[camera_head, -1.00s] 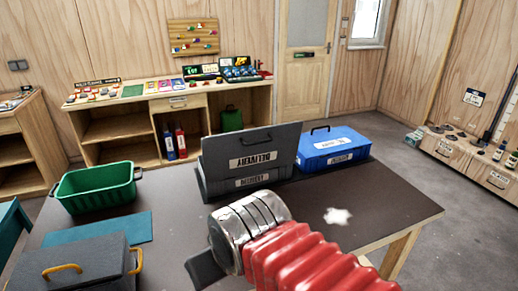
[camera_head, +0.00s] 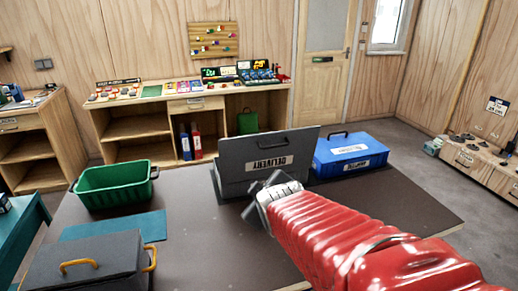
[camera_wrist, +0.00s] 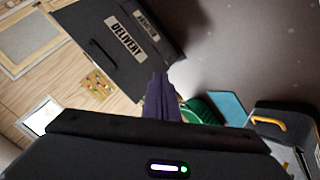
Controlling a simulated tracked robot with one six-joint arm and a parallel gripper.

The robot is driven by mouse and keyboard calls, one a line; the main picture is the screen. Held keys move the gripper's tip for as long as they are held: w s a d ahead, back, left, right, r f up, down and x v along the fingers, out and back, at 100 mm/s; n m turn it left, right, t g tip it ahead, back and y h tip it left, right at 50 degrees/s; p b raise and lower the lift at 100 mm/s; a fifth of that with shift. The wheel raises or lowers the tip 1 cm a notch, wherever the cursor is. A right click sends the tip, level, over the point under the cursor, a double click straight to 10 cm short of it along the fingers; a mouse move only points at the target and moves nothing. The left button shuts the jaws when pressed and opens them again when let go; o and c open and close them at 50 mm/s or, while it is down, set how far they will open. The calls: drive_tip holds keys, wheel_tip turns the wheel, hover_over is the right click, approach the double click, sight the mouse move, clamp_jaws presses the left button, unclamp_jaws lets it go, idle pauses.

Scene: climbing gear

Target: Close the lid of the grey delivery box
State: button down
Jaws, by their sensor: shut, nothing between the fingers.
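The grey delivery box (camera_head: 232,190) stands at the far side of the dark table. Its lid (camera_head: 237,154) is open and upright, with a white DELIVERY label facing me. My gripper (camera_head: 256,192) is in front of the box and covers part of its body. In the wrist view the lid (camera_wrist: 85,25) and two white labels show beyond the fingers (camera_wrist: 161,80), which are shut and empty. I cannot tell whether the fingers touch the box.
A blue box (camera_head: 350,155) stands just right of the delivery box. A green bin (camera_head: 113,187), a teal mat (camera_head: 115,227) and a dark grey case (camera_head: 85,265) with yellow handles are on the left. The table (camera_head: 410,203) is clear at the right.

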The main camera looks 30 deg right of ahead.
drive_tip(key=w+d+f+n+t, duration=0.1)
drive_tip(key=w+d+n+t, duration=0.3)
drive_tip(key=d+n, duration=0.6)
drive_tip(key=d+t, duration=0.2)
drive_tip(key=d, duration=0.3)
drive_tip(key=shift+d+f+t+h, duration=0.2)
drive_tip(key=shift+d+t+h, duration=0.1)
drive_tip(key=shift+t, duration=0.1)
drive_tip(key=shift+w, duration=0.2)
